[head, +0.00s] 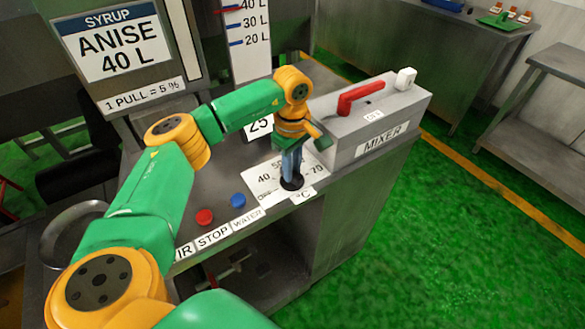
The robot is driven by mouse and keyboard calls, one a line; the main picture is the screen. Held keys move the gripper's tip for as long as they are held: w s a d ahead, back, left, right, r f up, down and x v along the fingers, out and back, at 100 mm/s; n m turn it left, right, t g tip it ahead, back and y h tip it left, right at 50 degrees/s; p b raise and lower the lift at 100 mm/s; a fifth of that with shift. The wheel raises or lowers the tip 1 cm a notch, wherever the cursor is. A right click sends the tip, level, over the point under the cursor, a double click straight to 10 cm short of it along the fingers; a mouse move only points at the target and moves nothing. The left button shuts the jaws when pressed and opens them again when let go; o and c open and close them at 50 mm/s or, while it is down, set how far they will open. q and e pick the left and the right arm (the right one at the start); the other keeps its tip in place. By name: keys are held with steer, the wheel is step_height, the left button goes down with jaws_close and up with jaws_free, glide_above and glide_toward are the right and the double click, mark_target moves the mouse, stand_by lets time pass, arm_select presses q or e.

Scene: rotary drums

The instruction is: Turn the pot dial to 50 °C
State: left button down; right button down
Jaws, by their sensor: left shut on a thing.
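The pot dial (291,184) is a small black knob on a white scale plate (262,184) at the counter's front edge. The plate shows 40 and 70, with a partly covered number between them, and a °C label sits in front. My left gripper (291,170) reaches down from above and is shut on the dial. The gripper and wrist hide the upper middle of the scale and most of the dial, so I cannot tell where its pointer stands. My right gripper is not in view.
Right of the dial stands the grey mixer box (378,125) with a red lever (360,96). Left of it are a red button (204,217) and a blue button (238,200). The anise syrup panel (118,45) and a level gauge (246,40) rise behind.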

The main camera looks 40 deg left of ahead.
arm_select(q)
steer(key=shift+m, duration=1.2)
steer(key=shift+r, duration=0.1)
steer(key=c, duration=0.8)
jaws_free()
steer(key=shift+o, duration=0.2)
step_height(320, 180, up, 7)
steer(key=shift+r+b, duration=0.1)
steer(key=shift+b, duration=0.6)
steer(key=shift+a, duration=0.1)
